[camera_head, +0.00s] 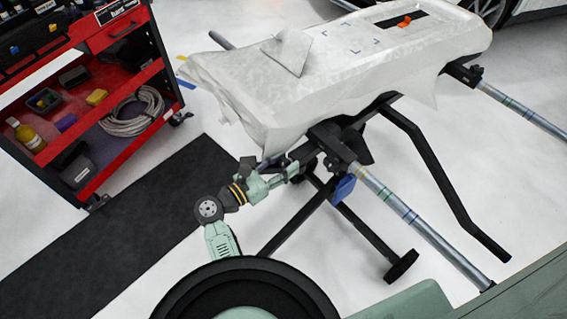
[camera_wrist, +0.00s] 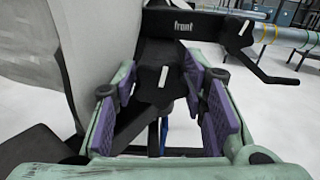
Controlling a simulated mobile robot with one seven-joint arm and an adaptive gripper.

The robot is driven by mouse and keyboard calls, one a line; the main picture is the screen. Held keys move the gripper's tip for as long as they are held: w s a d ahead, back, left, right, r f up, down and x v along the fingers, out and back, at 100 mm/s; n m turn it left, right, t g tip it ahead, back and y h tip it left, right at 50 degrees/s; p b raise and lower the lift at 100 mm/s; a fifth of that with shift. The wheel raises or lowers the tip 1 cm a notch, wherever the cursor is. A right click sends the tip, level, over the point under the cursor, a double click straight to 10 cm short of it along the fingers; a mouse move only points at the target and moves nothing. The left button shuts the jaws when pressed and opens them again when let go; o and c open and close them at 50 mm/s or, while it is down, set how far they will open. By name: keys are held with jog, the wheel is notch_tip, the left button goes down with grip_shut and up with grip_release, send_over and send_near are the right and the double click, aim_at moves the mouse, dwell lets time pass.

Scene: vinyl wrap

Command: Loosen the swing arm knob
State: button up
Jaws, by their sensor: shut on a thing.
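The swing arm knob (camera_wrist: 153,88) is black with a white mark on its face. In the wrist view it sits between the purple-padded fingers of my gripper (camera_wrist: 162,76), which is shut on it. A second black knob (camera_wrist: 234,34) with a white mark stands to the upper right, beside the "front" label. In the head view my gripper (camera_head: 291,173) is at the near end of the stand, under the edge of the draped panel (camera_head: 330,75). The held knob cannot be made out in that view.
The panel's hanging cover comes close to my gripper on the left in the wrist view. The stand's black legs (camera_head: 430,165) and a long grey tube (camera_head: 410,215) lie to the right. A red tool cart (camera_head: 150,65) stands at the left, next to a dark floor mat (camera_head: 130,220).

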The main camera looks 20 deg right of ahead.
jog(key=o, duration=1.2)
jog(key=shift+c, duration=0.2)
jog(key=shift+a, duration=0.1)
jog(key=v, duration=1.1)
jog(key=shift+s+a, duration=0.2)
jog(key=shift+a, duration=0.15)
